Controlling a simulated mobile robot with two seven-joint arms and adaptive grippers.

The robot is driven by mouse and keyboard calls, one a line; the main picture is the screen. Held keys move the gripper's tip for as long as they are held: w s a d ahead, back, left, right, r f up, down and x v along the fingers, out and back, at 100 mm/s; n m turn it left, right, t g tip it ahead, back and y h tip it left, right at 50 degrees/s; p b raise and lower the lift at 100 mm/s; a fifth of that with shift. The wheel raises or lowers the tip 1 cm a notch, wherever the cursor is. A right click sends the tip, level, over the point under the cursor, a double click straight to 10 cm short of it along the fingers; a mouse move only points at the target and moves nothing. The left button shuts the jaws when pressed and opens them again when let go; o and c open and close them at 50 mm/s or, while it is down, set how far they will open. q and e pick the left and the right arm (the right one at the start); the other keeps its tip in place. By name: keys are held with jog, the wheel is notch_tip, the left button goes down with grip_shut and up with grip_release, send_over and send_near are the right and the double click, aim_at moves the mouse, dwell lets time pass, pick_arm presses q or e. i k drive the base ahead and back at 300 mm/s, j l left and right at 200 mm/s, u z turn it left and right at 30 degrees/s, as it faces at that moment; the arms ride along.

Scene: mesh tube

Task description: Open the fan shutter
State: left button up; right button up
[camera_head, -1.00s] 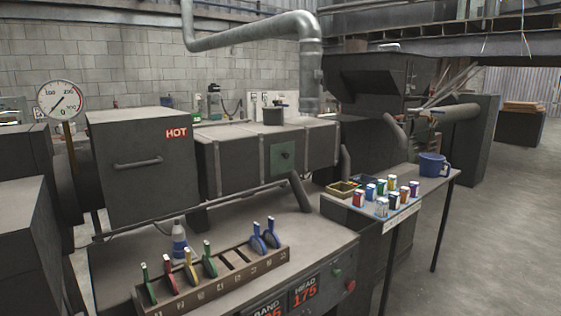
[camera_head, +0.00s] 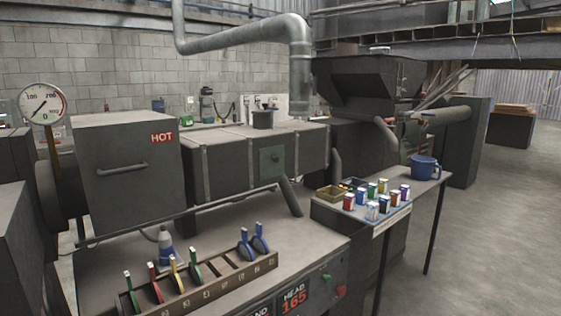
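Neither of my grippers shows in the head view. No part is clearly marked as the fan shutter, so I cannot tell for sure which it is. A dark rounded housing (camera_head: 50,190), possibly the fan, stands at the far left, partly hidden by the dark box marked HOT (camera_head: 125,180). The front of that housing is not visible from here. A greenish square plate with a small knob (camera_head: 271,161) is on the front of the long dark casing (camera_head: 225,168). I cannot tell whether any shutter is open or closed.
A lever rack (camera_head: 200,287) with coloured handles sits on the bench (camera_head: 285,235), near a blue-and-white bottle (camera_head: 166,246). A side table (camera_head: 425,187) holds small coloured containers and a blue jug (camera_head: 424,167). A round gauge (camera_head: 42,103) stands left. Open floor (camera_head: 490,245) lies right.

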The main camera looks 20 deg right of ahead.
aim_at(271, 159)
jog(key=i+l, duration=0.1)
jog(key=l, duration=0.6)
jog(key=i+l+u, duration=0.1)
jog(key=l, duration=0.65)
jog(key=i+l, duration=0.1)
jog(key=l, duration=0.6)
jog(key=i+l+u, duration=0.1)
jog(key=l, duration=0.65)
